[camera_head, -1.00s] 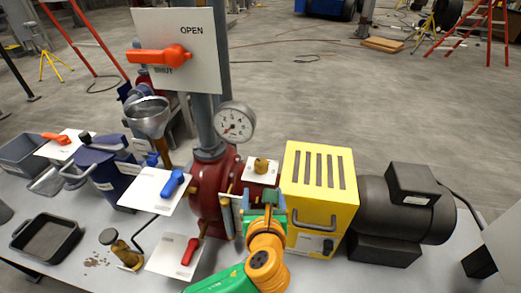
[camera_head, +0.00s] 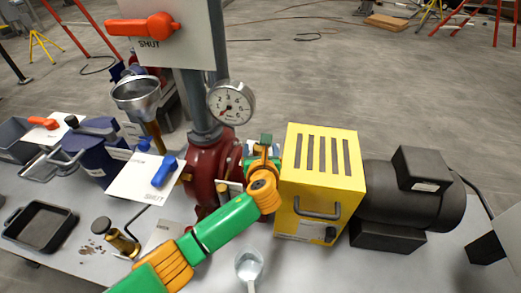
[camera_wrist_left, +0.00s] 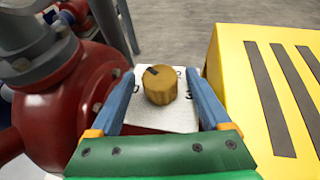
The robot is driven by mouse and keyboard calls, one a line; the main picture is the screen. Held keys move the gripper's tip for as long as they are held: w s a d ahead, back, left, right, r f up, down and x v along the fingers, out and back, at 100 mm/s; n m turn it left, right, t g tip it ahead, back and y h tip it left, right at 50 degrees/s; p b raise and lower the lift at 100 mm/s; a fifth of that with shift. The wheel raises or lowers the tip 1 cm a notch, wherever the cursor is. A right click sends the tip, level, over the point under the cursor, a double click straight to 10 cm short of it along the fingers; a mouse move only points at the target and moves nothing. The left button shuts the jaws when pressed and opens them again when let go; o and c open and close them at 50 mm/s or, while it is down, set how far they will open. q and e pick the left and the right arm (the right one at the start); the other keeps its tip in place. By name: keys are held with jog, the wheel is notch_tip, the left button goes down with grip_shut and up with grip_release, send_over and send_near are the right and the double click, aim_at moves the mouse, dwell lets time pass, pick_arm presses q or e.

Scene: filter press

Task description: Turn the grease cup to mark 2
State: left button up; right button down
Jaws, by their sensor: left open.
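The grease cup is a brass ribbed knob (camera_wrist_left: 160,88) on a white plate (camera_wrist_left: 150,122) in the left wrist view. A dark pointer notch on its top faces up and left. A 0 shows at the plate's left and a 3 at its right; another mark is partly hidden behind the knob. My left gripper (camera_wrist_left: 161,76) is open, with one blue finger on each side of the knob and gaps between. In the head view my left gripper (camera_head: 262,148) covers the knob, between the red pump (camera_head: 208,165) and the yellow guard. My right gripper is not in view.
The yellow slotted guard (camera_head: 318,188) stands close on the right, with a dark motor (camera_head: 410,205) beyond. A pressure gauge (camera_head: 231,102) rises behind on the left. Blue (camera_head: 164,171) and orange (camera_head: 143,25) levers stand left. A pale scoop (camera_head: 249,265) lies in front.

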pick_arm(q)
jog(key=shift+w+f, duration=0.25)
jog(key=shift+w, duration=0.25)
